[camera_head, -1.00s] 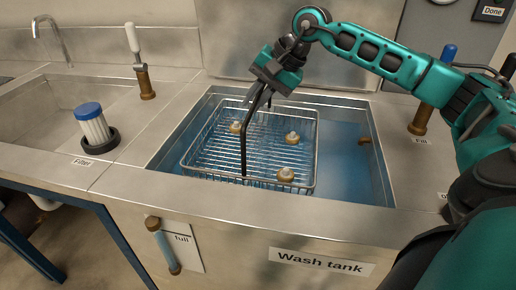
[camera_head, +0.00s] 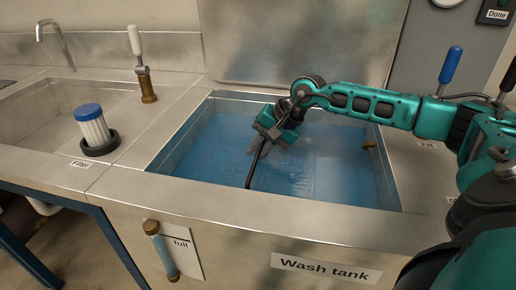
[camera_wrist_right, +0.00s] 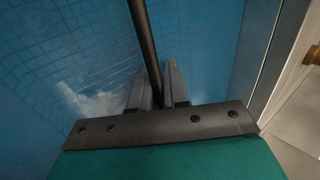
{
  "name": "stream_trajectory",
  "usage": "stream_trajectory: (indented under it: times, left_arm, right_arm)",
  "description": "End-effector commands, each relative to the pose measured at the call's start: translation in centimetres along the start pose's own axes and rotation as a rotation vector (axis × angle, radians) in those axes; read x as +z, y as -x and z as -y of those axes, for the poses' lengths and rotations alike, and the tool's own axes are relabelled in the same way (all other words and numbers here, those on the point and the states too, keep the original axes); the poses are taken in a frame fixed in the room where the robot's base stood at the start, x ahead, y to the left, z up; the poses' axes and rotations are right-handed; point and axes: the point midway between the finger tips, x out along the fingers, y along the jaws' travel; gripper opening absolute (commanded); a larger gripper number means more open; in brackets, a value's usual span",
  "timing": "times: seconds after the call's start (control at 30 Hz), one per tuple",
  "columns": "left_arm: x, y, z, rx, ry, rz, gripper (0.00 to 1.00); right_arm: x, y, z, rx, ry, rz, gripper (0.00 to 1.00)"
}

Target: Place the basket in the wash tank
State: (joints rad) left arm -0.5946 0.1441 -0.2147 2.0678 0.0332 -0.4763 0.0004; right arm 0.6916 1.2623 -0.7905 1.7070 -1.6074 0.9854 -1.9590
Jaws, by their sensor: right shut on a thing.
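The wash tank (camera_head: 200,181) is full of blue liquid, with its name label on the front. My right gripper (camera_head: 262,142) is low over the tank, just above the liquid, shut on the dark basket handle (camera_head: 256,166), which runs down into the liquid. In the right wrist view the dark bar (camera_wrist_right: 146,45) passes between the fingers (camera_wrist_right: 158,88). The wire basket is under the surface and hidden in the head view; a faint grid (camera_wrist_right: 75,40) shows through the blue in the wrist view. Whether it rests on the tank floor I cannot tell. My left gripper is not in view.
A blue-capped filter (camera_head: 93,128) stands left of the tank by the sink (camera_head: 45,105). A white-handled lever (camera_head: 137,50) stands behind it, and a blue-handled lever (camera_head: 450,65) is at the right. A raised metal panel (camera_head: 300,40) is behind the tank.

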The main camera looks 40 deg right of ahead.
Motion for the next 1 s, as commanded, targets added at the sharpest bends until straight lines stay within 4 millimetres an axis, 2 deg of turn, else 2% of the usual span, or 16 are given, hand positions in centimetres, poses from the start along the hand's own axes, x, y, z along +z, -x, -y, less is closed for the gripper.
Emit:
stream_trajectory:
  times: [0.1, 0.13, 0.4, 0.63, 0.73, 0.87, 1.0]
  left_arm:
    - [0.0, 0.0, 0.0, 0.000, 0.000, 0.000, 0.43]
    - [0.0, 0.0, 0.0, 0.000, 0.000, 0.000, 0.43]
    - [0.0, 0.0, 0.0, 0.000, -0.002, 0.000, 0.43]
    - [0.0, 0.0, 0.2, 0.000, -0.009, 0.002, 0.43]
    - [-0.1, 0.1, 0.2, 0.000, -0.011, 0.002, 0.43]
    - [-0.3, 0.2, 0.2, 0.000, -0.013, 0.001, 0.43]
    - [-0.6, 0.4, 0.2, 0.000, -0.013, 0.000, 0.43]
  right_arm:
    - [0.0, 0.1, 0.1, -0.004, 0.001, -0.001, 0.00]
    - [0.0, 0.0, 0.0, 0.000, 0.000, 0.001, 0.17]
    - [0.0, 0.0, 0.0, 0.000, 0.000, 0.001, 0.40]
    - [0.0, 0.2, 0.0, 0.000, 0.000, 0.000, 0.40]
    - [0.0, 0.9, 0.1, 0.000, 0.000, -0.001, 0.40]
    - [-0.1, 3.1, 0.1, 0.001, 0.000, -0.003, 0.40]
    - [-0.1, 6.2, 0.0, 0.002, 0.000, -0.003, 0.40]
